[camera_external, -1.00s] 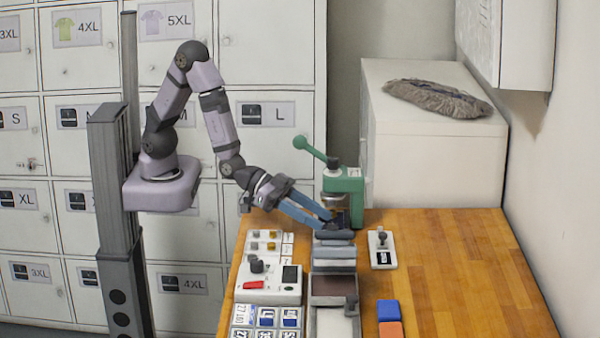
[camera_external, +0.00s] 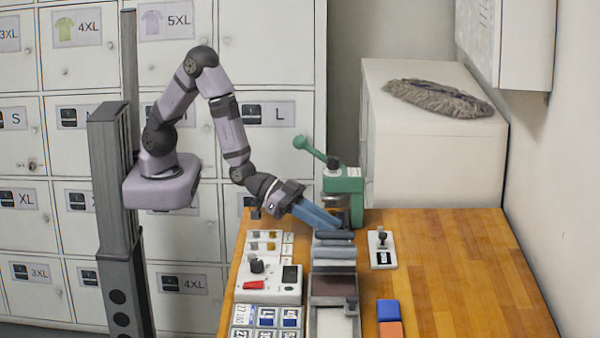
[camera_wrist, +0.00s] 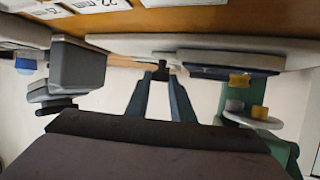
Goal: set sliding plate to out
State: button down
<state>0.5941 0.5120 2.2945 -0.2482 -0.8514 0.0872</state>
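The green lever press (camera_external: 345,185) stands at the back of the wooden table, its lever raised to the left. The low part of the press, where a sliding plate would sit, is mostly hidden behind my gripper in the external view, so I cannot tell the plate's position. My gripper (camera_external: 337,227) reaches down to the right at the press's front foot. In the wrist view its blue-grey fingers (camera_wrist: 162,80) lie close together with a small dark knob (camera_wrist: 162,69) between the tips. The press's green body (camera_wrist: 235,100) also shows there at right.
Grey stacked blocks (camera_external: 334,250) stand directly in front of the press. A control box (camera_external: 268,284) is at left, a small joystick-like switch (camera_external: 382,250) at right. Blue (camera_external: 388,311) and orange (camera_external: 390,329) blocks lie in front. The table's right side is clear.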

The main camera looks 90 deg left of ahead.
jog(key=d, duration=0.9)
jog(key=shift+r, duration=0.15)
jog(key=c, duration=1.5)
grip_release()
jog(key=shift+d, duration=0.1)
jog(key=shift+c, duration=0.2)
jog(key=shift+b+v, duration=0.75)
jog(key=shift+v, duration=2.95)
jog(key=shift+w, duration=0.1)
